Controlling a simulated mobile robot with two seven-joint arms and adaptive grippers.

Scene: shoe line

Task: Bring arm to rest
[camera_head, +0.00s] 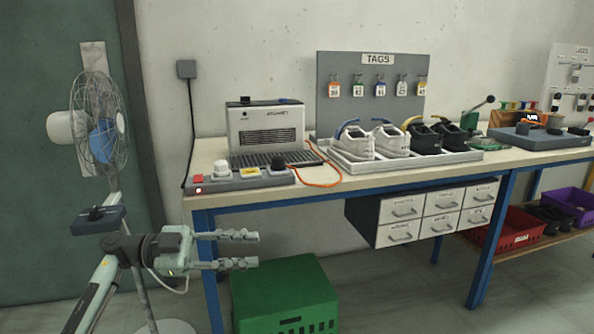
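My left gripper (246,250) is in the lower left of the head view, at the end of my arm. Its two fingers point right and stand apart, with nothing between them. It is in front of the left end of the workbench (330,186), lower than the bench top. A blue bench leg and the green crate show behind the fingers. My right gripper does not show.
A fan (97,130) stands at the left behind my arm. The green crate (284,292) is on the floor under the bench. A control strip (240,181), a white machine (265,128) and a shoe tray (400,160) stand on the bench. A drawer unit (428,212) hangs below.

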